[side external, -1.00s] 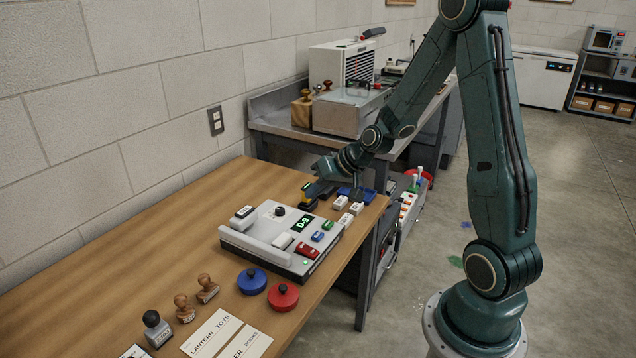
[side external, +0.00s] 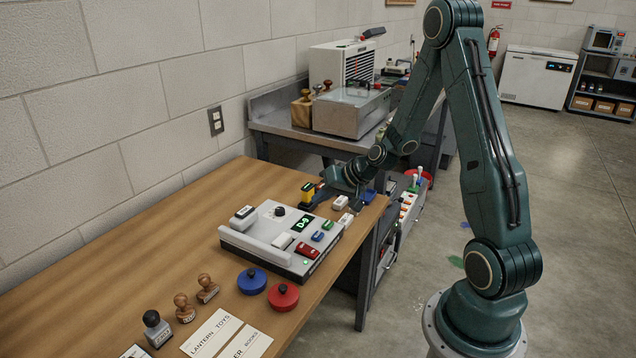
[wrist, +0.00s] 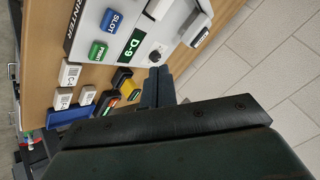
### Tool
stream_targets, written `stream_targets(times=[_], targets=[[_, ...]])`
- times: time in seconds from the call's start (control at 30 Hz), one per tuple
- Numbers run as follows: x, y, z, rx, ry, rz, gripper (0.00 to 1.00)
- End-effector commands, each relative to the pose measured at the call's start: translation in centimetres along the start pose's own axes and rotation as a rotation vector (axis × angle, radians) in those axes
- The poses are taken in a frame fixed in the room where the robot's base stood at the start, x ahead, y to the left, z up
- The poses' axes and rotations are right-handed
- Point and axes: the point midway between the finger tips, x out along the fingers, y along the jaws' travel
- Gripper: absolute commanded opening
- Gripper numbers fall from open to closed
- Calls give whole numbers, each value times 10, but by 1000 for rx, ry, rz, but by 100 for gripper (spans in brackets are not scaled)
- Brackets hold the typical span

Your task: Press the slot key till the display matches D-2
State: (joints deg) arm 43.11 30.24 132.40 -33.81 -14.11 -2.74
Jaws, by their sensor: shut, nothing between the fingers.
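The label printer (side external: 262,243) lies on the wooden table, its display (side external: 302,225) lit green and reading D-9. The display also shows in the wrist view (wrist: 131,44). The blue slot key (wrist: 112,20), marked SLOT, is beside the display; in the side view it is the small blue key (side external: 318,237). A green PRINT key (wrist: 97,51) is near it. My gripper (side external: 321,193) is shut and empty, beyond the printer's far end by a yellow-and-black item (side external: 306,195). In the wrist view its fingertips (wrist: 158,72) are apart from the slot key.
A red key (side external: 307,250) is also on the printer. White blocks (side external: 340,202) and a blue tray (side external: 369,195) are near the gripper. The table's left part is clear.

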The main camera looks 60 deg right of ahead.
Motion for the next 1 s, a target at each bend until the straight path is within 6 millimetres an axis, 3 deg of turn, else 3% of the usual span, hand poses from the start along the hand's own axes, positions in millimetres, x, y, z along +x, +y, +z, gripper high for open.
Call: stream_targets(times=[1.0], targets=[[57,41,42,0,-2,0,0]])
